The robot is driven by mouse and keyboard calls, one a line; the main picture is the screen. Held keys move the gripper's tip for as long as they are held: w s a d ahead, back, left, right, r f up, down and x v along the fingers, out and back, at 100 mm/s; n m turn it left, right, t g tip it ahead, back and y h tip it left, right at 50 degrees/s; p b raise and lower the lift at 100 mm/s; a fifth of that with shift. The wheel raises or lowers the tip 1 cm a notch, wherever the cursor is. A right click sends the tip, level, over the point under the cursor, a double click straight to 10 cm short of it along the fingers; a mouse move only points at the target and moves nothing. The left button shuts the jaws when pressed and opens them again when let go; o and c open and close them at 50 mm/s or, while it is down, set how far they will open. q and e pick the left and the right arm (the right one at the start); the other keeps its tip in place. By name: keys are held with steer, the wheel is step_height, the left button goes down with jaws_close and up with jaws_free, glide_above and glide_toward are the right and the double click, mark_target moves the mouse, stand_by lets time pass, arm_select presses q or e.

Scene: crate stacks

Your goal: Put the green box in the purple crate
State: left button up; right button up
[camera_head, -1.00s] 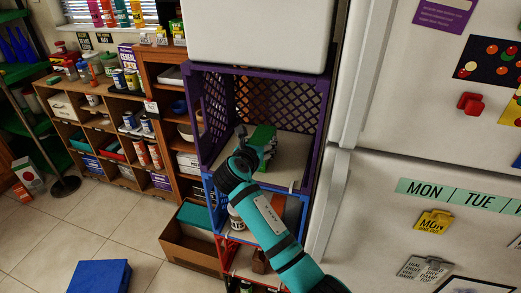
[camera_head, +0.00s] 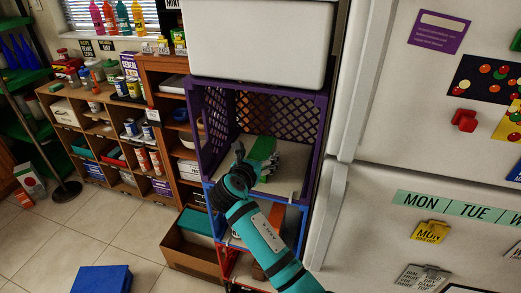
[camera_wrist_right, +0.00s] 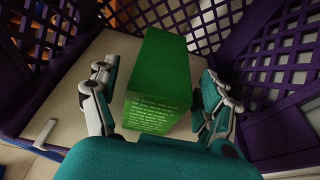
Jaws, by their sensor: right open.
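The green box (camera_wrist_right: 163,75) stands inside the purple crate (camera_wrist_right: 285,55), on its pale floor, in the right wrist view. In the head view the green box (camera_head: 262,148) shows inside the purple crate (camera_head: 212,132), partly hidden by my gripper. My right gripper (camera_wrist_right: 158,108) is open, with one finger on each side of the box and visible gaps between fingers and box. In the head view my right gripper (camera_head: 262,166) reaches into the crate's open front. My left gripper is in neither view.
A white bin (camera_head: 260,40) sits on top of the purple crate. A blue crate (camera_head: 215,197) and a red crate (camera_head: 232,262) are stacked below. A fridge (camera_head: 400,140) stands close on the right, shelves (camera_head: 165,115) on the left.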

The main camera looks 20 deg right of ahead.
steer(key=p+v, duration=0.7)
steer(key=v, duration=0.2)
steer(key=shift+s+a+r, duration=0.2)
